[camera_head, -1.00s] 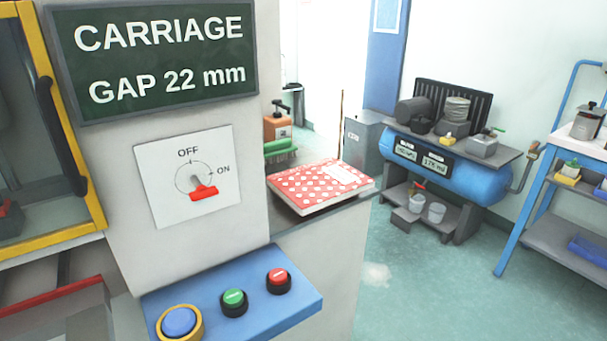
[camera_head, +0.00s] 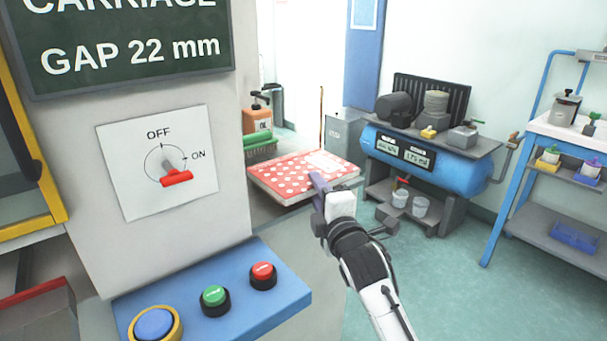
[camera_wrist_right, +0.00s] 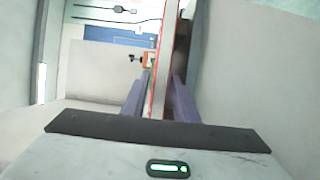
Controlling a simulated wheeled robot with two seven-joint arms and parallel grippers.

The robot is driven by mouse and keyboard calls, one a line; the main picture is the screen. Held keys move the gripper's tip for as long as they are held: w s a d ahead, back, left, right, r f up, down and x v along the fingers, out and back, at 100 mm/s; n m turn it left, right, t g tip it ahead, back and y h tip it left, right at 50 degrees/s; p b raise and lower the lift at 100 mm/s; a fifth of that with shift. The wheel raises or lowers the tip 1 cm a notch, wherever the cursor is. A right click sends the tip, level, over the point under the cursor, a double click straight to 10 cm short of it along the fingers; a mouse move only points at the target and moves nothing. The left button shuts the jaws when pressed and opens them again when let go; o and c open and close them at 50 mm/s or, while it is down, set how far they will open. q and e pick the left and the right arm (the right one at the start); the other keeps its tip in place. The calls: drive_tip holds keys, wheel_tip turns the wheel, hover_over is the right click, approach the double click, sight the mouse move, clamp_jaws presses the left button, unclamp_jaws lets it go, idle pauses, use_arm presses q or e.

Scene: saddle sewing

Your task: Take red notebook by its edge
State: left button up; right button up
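The red notebook (camera_head: 290,178) with white dots and a pale label lies flat on a grey ledge beside the machine cabinet, its near edge facing me. My right gripper (camera_head: 319,191) is at its near right edge. In the right wrist view the notebook (camera_wrist_right: 163,60) shows edge-on, pale pages between red covers, between the two purple fingers (camera_wrist_right: 160,98). The fingers look open around the edge; a slight gap seems to show at the left finger, and contact at the right one is unclear. My left gripper is not in view.
A panel with a blue, a green and a red button (camera_head: 263,276) juts out at the front. A red-handled switch (camera_head: 176,177) is on the cabinet wall. A blue compressor (camera_head: 425,160) stands to the right.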

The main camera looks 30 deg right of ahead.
sight(306, 172)
drive_tip(key=x, duration=0.6)
drive_tip(key=shift+w+a+b, duration=0.25)
drive_tip(key=shift+w+b, duration=0.1)
clamp_jaws()
drive_tip(key=shift+r, duration=0.15)
